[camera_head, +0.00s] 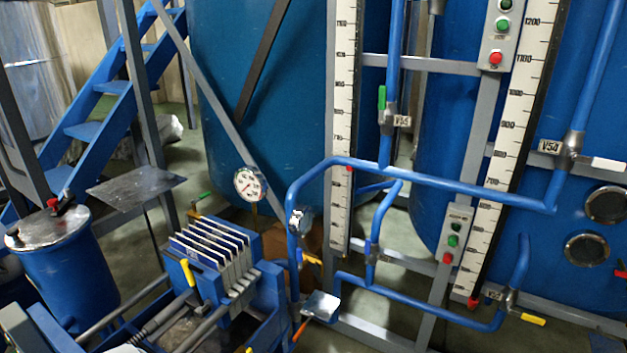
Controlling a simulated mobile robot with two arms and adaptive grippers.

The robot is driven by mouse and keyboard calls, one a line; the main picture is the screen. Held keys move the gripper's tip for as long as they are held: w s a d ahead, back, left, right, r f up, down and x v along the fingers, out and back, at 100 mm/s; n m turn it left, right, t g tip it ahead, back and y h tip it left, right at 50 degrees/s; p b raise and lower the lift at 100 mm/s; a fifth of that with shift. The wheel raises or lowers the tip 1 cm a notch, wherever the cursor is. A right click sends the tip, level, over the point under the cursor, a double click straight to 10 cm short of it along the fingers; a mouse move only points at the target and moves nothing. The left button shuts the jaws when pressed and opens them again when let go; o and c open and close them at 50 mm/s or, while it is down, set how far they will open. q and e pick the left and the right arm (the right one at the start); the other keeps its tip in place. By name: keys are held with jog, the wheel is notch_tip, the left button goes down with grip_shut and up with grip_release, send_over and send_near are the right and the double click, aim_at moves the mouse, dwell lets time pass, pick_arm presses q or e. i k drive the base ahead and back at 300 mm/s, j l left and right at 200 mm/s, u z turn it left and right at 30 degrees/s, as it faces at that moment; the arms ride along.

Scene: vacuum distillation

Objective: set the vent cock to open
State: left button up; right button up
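No part says "vent cock", so I cannot tell which valve it is. A small green handle (203,195) lies near the dial gauge (249,184). A red handle (66,196) sits on the metal lid of the blue vessel (68,265) at left. Yellow handles show on the filter-like block (187,272), on the middle piping (312,259) and at the lower right pipe (533,319). Neither of my grippers is in view.
Large blue tanks (460,130) with white level scales (341,120) fill the back. Blue pipes (440,181) and grey frame bars cross in front. Blue stairs (95,130) stand at upper left. A push-button box (455,234) is on the frame. Some floor (130,235) is bare at left.

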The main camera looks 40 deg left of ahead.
aim_at(201, 197)
jog(key=u, duration=1.7)
